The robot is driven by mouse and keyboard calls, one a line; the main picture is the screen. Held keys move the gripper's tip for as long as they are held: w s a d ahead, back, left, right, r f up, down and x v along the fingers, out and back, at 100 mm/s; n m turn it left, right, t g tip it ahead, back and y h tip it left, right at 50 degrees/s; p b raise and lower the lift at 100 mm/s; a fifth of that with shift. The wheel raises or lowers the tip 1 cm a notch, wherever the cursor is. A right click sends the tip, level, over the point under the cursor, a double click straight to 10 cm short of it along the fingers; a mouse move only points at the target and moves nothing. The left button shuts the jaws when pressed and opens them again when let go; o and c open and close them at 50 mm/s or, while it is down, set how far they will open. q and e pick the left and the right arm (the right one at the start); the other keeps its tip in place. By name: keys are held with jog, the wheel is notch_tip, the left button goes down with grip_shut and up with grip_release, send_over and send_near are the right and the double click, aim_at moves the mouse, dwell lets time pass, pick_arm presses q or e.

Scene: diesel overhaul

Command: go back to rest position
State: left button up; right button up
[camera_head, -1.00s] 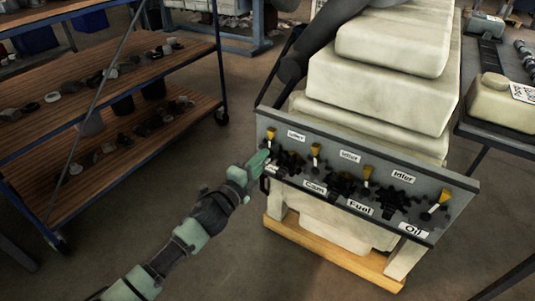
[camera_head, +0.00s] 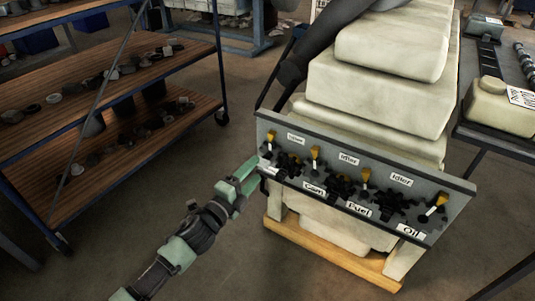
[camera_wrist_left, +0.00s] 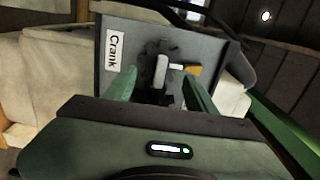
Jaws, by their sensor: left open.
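My left gripper (camera_head: 250,175) reaches in from the lower left in the head view. Its fingers are at the left end of a grey panel (camera_head: 330,155) that carries labels and black gear-like parts. In the left wrist view the gripper (camera_wrist_left: 160,88) is open, with two green fingers apart. Beyond and between them is a light grey handle-like piece (camera_wrist_left: 161,70) in front of the panel; I cannot tell whether the fingers touch anything. A Crank label (camera_wrist_left: 112,50) is to its left. My right gripper is not in view.
The panel is fixed to the front of a large cream engine block (camera_head: 385,85) on a wooden base (camera_head: 335,260). A shelf rack (camera_head: 110,125) with several small parts stands at the left. A bench (camera_head: 505,140) with a cream canister (camera_head: 500,105) is at the right. Floor between rack and engine is clear.

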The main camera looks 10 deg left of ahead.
pick_arm(q)
jog(key=shift+v, duration=1)
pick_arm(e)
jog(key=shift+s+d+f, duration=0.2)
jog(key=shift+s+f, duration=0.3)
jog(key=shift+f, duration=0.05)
